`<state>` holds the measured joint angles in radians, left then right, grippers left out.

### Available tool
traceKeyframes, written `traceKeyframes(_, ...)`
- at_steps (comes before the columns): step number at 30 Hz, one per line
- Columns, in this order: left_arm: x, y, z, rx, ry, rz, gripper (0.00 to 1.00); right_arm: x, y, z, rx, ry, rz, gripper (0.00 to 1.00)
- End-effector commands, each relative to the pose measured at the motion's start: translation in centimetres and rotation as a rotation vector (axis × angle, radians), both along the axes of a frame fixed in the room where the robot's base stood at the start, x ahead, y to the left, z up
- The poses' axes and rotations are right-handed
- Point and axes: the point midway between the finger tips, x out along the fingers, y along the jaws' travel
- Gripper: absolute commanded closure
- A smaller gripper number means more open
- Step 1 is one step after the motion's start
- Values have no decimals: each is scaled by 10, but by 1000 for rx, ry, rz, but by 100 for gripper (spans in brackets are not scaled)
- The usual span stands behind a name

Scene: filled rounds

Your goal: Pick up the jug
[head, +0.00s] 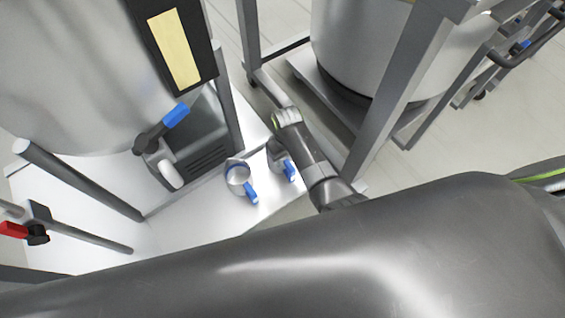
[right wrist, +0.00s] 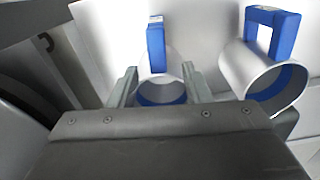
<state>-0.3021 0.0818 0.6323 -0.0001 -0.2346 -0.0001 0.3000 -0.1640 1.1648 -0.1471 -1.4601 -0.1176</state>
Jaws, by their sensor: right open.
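Two metal jugs with blue handles stand on a white surface in the head view. One jug (head: 289,171) is partly hidden by my right gripper (head: 281,150), which is right beside it. In the right wrist view my right gripper (right wrist: 158,84) is open, with one finger on either side of a jug (right wrist: 156,50), its blue handle pointing up in the picture. Its lower part is hidden behind the gripper body. I cannot tell whether the fingers touch it. The other jug (head: 237,178) stands to the left in the head view; in the wrist view it is at right (right wrist: 249,87). My left gripper is out of view.
A large steel tank (head: 70,75) with a blue-handled valve (head: 175,116) and a grey box (head: 205,140) stands behind the jugs at left. A second tank (head: 370,50) on a metal frame (head: 400,80) is close to my right arm. The white surface (head: 190,225) is clear in front.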

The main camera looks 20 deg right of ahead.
Motion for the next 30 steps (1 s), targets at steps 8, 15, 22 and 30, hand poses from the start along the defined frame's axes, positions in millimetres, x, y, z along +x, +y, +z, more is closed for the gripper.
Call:
traceKeyframes(8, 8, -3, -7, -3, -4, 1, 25, -3, -3, -31, -2, 3, 1, 56)
traceKeyframes(15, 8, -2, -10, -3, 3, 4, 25, -3, -3, -54, -1, 0, 0, 56)
traceKeyframes(22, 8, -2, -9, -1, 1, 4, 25, -3, -3, -54, 0, -1, 0, 56)
traceKeyframes(30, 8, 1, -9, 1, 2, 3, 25, -3, -3, -54, 0, 0, 0, 90)
